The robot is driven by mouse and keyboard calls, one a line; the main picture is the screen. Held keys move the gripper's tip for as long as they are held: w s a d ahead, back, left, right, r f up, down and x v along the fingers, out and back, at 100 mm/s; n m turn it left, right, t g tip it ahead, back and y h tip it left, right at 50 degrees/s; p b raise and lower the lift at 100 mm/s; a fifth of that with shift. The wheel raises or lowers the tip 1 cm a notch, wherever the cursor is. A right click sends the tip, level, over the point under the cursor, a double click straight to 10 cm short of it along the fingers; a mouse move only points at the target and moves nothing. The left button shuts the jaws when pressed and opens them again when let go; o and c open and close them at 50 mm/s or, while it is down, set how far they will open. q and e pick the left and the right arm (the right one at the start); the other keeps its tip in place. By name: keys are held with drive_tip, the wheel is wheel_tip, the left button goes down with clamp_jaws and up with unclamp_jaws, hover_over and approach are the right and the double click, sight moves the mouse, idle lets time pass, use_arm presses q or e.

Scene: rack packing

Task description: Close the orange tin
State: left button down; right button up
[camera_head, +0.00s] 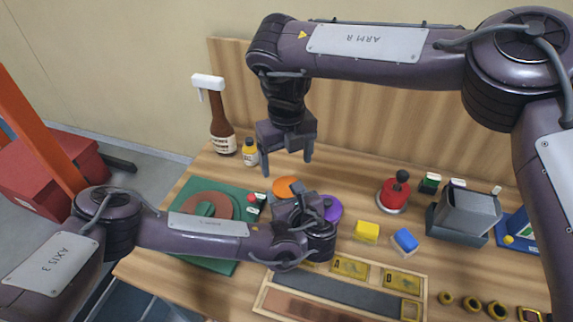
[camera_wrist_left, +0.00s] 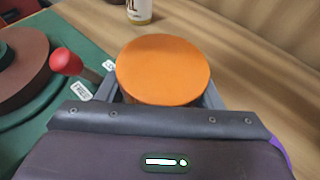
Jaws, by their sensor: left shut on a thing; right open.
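The orange tin (camera_head: 287,187) shows as a flat orange round top on the wooden table, partly hidden by my left gripper in the head view. In the left wrist view its orange top (camera_wrist_left: 163,68) fills the space between the fingers, with a little of the side below. I cannot tell whether the lid is seated. My left gripper (camera_head: 287,204) is shut on the orange tin; its fingers also show in the left wrist view (camera_wrist_left: 160,95) on both sides of it. My right gripper (camera_head: 287,164) is open and empty, above and behind the tin.
A purple round item (camera_head: 332,208) is close on the right. A green board (camera_head: 225,267) with a brown disc (camera_head: 208,204) lies on the left. A bottle (camera_head: 222,135) and a small yellow bottle (camera_head: 250,152) stand behind. A wooden tray (camera_head: 263,300) is in front.

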sight(287, 187)
drive_tip(key=shift+r, duration=0.25)
drive_tip(key=shift+f, duration=0.1)
drive_tip(key=shift+f, duration=3.95)
drive_tip(key=shift+c, duration=0.3)
drive_tip(key=c, duration=1)
drive_tip(key=shift+o, duration=0.2)
drive_tip(key=m, duration=0.2)
drive_tip(key=shift+m, duration=0.4)
drive_tip(key=o, duration=1.1)
